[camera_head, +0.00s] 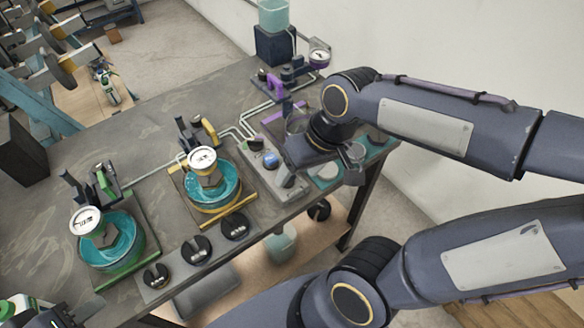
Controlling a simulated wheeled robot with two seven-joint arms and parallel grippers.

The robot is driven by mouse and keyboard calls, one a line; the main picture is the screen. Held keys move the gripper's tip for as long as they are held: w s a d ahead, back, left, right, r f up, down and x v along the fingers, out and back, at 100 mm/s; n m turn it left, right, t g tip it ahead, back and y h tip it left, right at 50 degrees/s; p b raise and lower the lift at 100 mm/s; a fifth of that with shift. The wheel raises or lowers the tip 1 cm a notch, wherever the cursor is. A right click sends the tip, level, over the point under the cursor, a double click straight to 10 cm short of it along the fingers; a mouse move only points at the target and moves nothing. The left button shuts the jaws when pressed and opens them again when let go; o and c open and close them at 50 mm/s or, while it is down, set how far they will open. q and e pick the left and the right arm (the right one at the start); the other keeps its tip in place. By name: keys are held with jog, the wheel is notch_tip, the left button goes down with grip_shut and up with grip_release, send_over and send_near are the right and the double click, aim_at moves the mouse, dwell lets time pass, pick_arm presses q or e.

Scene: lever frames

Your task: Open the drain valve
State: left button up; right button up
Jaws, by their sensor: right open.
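My right gripper (321,174) reaches in from the right over the far right part of the bench, with its dark hand pointing down and its fingers spread. It is close to a grey panel with a blue knob (270,160). The fingertips are partly hidden, and I cannot tell contact. Levers show in green (106,183), yellow (208,131) and purple (274,86). I cannot tell which part is the drain valve.
Gauges (202,160) sit over teal round vessels (118,245) on the grey bench (50,235). Pale pipes link the stations. A teal-topped tank (274,45) stands at the back. My other arm fills the lower right.

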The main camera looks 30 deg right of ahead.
jog(key=w+h, duration=0.1)
jog(key=w, duration=0.1)
jog(key=w+g+h+p, duration=0.1)
jog(key=w, duration=0.1)
jog(key=w+f+n+g+h, duration=0.1)
jog(key=w, duration=0.1)
jog(key=shift+d, duration=0.25)
notch_tip(320, 180, down, 8)
jog(key=shift+r, duration=0.2)
jog(key=shift+c, duration=0.4)
jog(key=c, duration=0.9)
